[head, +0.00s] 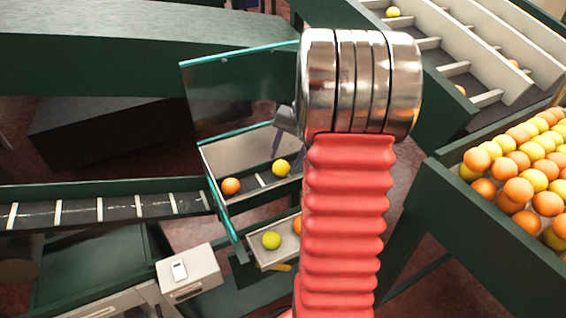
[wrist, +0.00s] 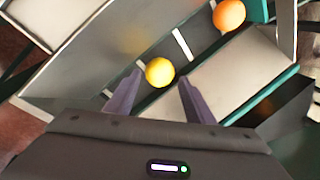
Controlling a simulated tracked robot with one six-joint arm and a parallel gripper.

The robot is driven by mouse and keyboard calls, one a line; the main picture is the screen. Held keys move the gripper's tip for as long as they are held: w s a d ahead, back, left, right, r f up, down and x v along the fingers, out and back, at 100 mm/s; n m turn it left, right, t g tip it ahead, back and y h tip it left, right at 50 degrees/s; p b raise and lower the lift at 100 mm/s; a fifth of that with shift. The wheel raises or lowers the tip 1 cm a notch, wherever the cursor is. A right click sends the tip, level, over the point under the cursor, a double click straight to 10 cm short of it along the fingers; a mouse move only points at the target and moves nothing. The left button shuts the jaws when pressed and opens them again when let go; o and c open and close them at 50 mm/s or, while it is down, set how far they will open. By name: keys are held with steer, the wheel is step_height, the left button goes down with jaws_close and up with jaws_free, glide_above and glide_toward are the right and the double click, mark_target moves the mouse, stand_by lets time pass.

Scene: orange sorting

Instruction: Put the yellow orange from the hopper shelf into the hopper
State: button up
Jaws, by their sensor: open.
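The hopper (head: 236,156) has a glass panel behind it, a pale sloping wall and a dark floor with white strips. A yellow orange (head: 281,167) is inside it; in the wrist view this yellow orange (wrist: 160,72) shows between and beyond my fingertips. I cannot tell whether they touch. My gripper (wrist: 159,77) is open above the hopper; in the head view my arm mostly hides it. The hopper shelf (head: 262,256), in front of the hopper, holds a greenish-yellow orange (head: 271,240) and a partly hidden orange-coloured one (head: 297,224).
An orange-coloured fruit (head: 230,186) lies in the hopper, left of the yellow one. A cleated conveyor (head: 100,208) runs left from the hopper. A large bin of oranges (head: 540,160) stands at right, and sloping lanes (head: 470,50) behind it. The glass panel (head: 240,90) stands close to my gripper.

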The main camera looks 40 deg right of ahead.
steer(key=v, duration=0.8)
stand_by(0.5)
steer(key=s+a+r+n+h, duration=0.1)
steer(key=s+a+r+n, duration=0.15)
steer(key=a, duration=0.65)
steer(key=s+a+r+n+t, duration=0.1)
steer(key=a+n, duration=0.2)
steer(key=a, duration=0.6)
steer(key=s+a+r+n+h, duration=0.1)
steer(key=s+a+r+n, duration=0.15)
steer(key=a, duration=0.75)
steer(key=s+a+f+n+t, duration=0.1)
steer(key=s+a+f+n, duration=0.1)
steer(key=s+a+n, duration=0.2)
steer(key=s+a, duration=0.2)
steer(key=a, duration=0.1)
steer(key=shift+s+t, duration=0.4)
steer(key=shift+f, duration=0.1)
steer(key=shift+c, duration=0.4)
